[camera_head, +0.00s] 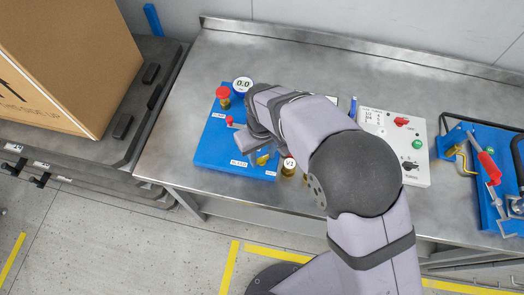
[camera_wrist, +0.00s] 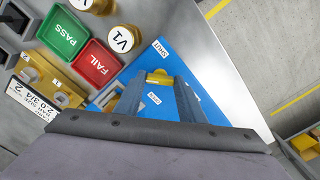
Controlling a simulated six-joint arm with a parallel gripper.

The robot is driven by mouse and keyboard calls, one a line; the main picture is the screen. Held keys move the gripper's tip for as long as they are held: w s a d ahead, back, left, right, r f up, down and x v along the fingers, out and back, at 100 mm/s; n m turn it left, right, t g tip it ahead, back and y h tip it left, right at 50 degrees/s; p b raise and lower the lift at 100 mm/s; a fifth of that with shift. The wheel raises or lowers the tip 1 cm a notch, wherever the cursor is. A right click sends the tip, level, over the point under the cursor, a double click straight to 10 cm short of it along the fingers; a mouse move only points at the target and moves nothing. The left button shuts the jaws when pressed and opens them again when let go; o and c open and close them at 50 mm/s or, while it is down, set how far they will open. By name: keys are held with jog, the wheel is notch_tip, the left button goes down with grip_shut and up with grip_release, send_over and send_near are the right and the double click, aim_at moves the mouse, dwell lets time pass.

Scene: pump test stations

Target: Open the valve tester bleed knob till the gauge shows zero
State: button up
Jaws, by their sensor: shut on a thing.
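The blue valve tester (camera_head: 211,145) lies on the steel bench, partly hidden by my arm. Its round gauge (camera_head: 243,84) reads 0.0. The yellow bleed knob (camera_head: 264,159) is near the tester's front right corner, by the BLEED and SHUT labels. In the wrist view the yellow knob (camera_wrist: 158,76) lies between labels reading SHUT and apparently OPEN. My gripper (camera_wrist: 159,82) is shut on this knob, with a finger at each side. In the head view the fingertips are mostly hidden.
Brass weight V1 (camera_head: 288,166) stands close by the tester's right edge. Green PASS (camera_wrist: 63,33) and red FAIL (camera_wrist: 97,62) trays are beside it. A red-capped brass fitting (camera_head: 223,97) rises from the tester. A white switch panel (camera_head: 394,143) stands right; bare bench lies left.

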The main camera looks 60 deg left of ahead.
aim_at(262, 157)
jog(key=shift+n, duration=0.3)
jog(key=n, duration=0.4)
jog(key=shift+n+b, duration=0.3)
jog(key=shift+b, duration=0.05)
jog(key=n, duration=0.4)
jog(key=shift+a+r+n, duration=0.1)
jog(key=shift+n, duration=0.3)
jog(key=o, duration=1)
jog(key=shift+o, duration=0.2)
jog(key=shift+r+b, duration=0.1)
jog(key=shift+b, duration=0.2)
jog(key=shift+r+b, duration=1.05)
jog(key=shift+r, duration=2.5)
